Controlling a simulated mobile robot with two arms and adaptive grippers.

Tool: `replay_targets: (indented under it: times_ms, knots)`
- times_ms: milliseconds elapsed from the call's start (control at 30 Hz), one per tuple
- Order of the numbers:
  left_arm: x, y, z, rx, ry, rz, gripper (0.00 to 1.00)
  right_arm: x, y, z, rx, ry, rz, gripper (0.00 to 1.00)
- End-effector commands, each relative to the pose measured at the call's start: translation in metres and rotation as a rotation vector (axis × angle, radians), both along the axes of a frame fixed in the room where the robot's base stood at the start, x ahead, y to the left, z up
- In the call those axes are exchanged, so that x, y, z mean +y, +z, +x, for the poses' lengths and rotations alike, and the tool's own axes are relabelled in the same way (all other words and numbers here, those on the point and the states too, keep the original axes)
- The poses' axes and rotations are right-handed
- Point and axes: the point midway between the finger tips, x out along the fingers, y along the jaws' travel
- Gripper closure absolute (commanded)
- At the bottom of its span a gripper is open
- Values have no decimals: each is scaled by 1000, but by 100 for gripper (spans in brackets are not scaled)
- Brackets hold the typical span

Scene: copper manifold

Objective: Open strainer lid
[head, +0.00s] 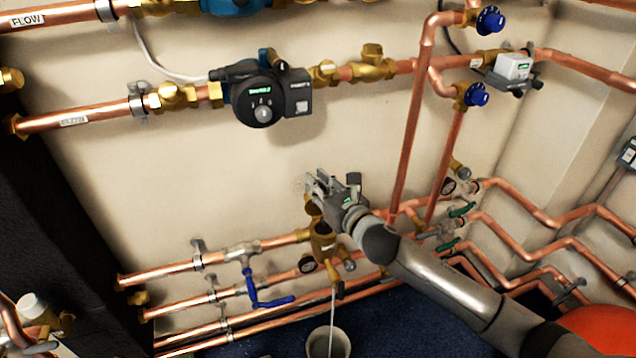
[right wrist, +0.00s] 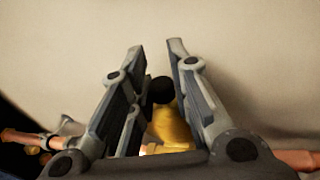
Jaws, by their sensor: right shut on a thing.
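The brass strainer (head: 323,243) sits on the copper pipework low on the wall, below the centre of the head view. My right gripper (head: 320,184) is at its top, its arm coming in from the lower right. In the right wrist view, my right gripper's two fingers (right wrist: 156,48) stand on either side of a brass part with a dark round knob, which I take as the strainer lid (right wrist: 173,125). The gripper is shut on it. The fingers hide much of the lid, and I cannot tell how far it is turned. My left gripper is not in view.
A bucket (head: 340,343) stands on the blue floor under the strainer, with a thin pale line running down into it. A blue-handled valve (head: 250,285) is left of the strainer. Vertical copper pipes (head: 407,145) rise close to its right. A pump (head: 262,100) is above.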

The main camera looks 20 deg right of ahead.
Motion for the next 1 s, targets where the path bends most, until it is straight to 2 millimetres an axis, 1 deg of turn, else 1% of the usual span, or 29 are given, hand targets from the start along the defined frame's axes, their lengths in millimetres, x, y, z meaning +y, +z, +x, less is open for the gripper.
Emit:
replay_targets:
  times_ms: [33,133,167,200,233,533,667,767,1000]
  knots:
    - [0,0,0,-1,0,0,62,1,-4,-2,9,3,5,100]
    - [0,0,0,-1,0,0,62,1,-4,-2,9,3,5,100]
    - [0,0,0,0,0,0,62,1,-4,-2,10,3,5,79]
    - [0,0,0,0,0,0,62,1,-4,-2,9,3,5,74]
    - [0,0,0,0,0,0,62,1,-4,-2,9,3,4,72]
    - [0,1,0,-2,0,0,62,1,-2,-1,5,2,2,72]
    - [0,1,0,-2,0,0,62,-2,-2,-8,5,1,1,72]
    - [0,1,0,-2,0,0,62,-5,-1,-20,5,1,0,72]
    - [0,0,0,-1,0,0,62,-15,1,-63,8,1,-1,72]
